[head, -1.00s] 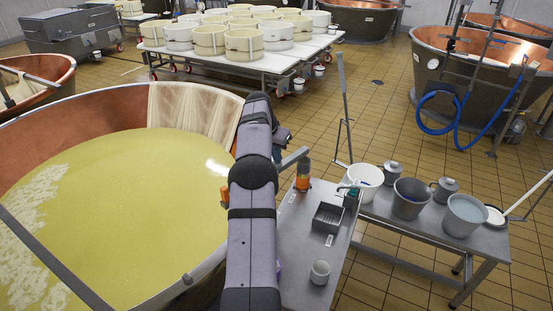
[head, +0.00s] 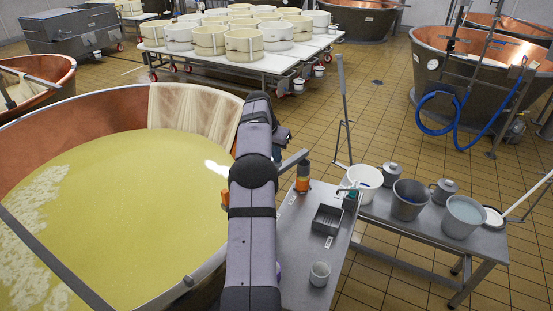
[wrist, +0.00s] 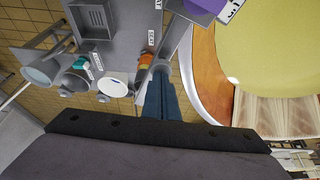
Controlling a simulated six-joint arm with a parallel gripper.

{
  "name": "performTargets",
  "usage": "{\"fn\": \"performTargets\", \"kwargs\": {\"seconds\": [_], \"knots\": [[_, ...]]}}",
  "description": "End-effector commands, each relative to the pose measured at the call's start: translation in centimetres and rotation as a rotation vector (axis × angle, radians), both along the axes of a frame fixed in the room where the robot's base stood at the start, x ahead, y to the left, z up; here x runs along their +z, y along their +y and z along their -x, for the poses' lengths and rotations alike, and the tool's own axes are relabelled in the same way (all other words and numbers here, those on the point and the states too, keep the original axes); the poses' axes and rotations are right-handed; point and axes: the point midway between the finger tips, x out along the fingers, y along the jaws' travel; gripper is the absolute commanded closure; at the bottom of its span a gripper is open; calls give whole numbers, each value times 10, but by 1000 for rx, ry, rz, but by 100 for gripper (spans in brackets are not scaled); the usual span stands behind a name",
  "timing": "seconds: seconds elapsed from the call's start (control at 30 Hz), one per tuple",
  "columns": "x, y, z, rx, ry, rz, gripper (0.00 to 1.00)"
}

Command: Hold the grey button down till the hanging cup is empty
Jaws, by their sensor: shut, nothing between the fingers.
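My gripper (wrist: 160,80) is shut and empty, its dark blue fingers pointing away from the wrist camera. In the wrist view the fingertips are against or just in front of a small grey rounded part (wrist: 161,68) beside the vat rim; I cannot tell whether they touch it or whether it is the button. In the head view my arm hides most of the gripper and the spot it points at. A grey bar (head: 295,158) sticks out to the right of my arm. I cannot make out the hanging cup or its contents.
The copper vat (head: 95,100) of yellow liquid fills the left. Several buckets, including a white one (head: 365,183), stand on the right bench.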

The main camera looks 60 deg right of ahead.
Motion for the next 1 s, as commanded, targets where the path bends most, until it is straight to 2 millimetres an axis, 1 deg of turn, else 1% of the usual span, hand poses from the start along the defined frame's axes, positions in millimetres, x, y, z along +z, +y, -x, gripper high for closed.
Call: {"fn": "performTargets", "kwargs": {"seconds": [0.03, 0.7, 0.83, 1.0], "knots": [[6, 0, 0, 0, 0, -1, 100], [47, 0, 0, 0, -1, 2, 100], [54, 0, 0, 0, -1, 2, 100], [56, 0, 0, 0, -1, 2, 100]]}}
